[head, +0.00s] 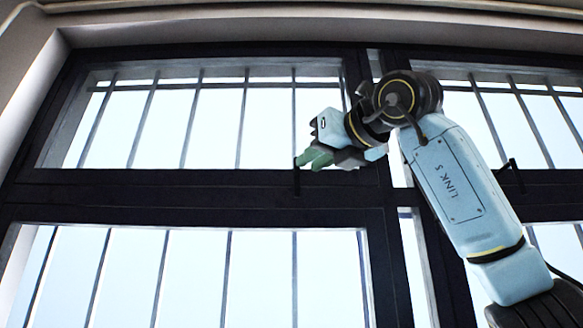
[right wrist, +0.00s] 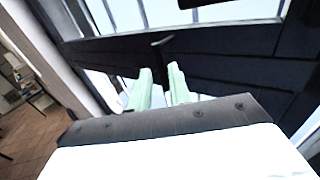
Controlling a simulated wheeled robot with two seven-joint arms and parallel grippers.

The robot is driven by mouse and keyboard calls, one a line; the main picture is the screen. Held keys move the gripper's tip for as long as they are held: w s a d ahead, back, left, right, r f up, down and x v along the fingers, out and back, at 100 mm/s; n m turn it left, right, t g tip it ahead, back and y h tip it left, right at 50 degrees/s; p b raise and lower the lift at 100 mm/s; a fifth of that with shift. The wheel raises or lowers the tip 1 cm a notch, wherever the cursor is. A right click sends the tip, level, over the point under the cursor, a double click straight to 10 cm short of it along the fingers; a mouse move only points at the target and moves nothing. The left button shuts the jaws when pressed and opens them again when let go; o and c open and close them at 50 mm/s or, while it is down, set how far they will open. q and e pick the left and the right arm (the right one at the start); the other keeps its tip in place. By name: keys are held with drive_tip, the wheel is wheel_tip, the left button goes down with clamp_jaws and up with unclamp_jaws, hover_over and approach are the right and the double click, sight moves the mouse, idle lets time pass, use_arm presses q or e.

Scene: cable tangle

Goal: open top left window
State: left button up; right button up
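The top left window (head: 130,177) has a dark frame and looks shut. Its small dark handle (head: 296,182) sits on the bottom rail, toward the right end. The handle also shows in the right wrist view (right wrist: 162,42), just beyond the fingertips. My right gripper (head: 302,159) has pale green fingers and overlaps the handle's upper end in the head view. In the right wrist view its two fingers (right wrist: 159,72) stand apart with nothing between them. Whether a finger touches the handle I cannot tell. My left gripper is not in view.
Dark vertical bars (head: 242,118) stand behind the panes. A lower left window (head: 190,216) lies below the rail. Another handle (head: 512,165) is on the right-hand window. The right wrist view shows a brown floor (right wrist: 35,130) and furniture at left.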

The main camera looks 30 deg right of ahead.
sight(299, 170)
drive_tip(key=w+p, duration=0.1)
drive_tip(key=w, duration=0.2)
drive_tip(key=w+p, duration=0.1)
drive_tip(key=w, duration=0.3)
drive_tip(key=shift+w+a, duration=0.2)
drive_tip(key=shift+w, duration=0.05)
clamp_jaws()
drive_tip(key=shift+s, duration=0.1)
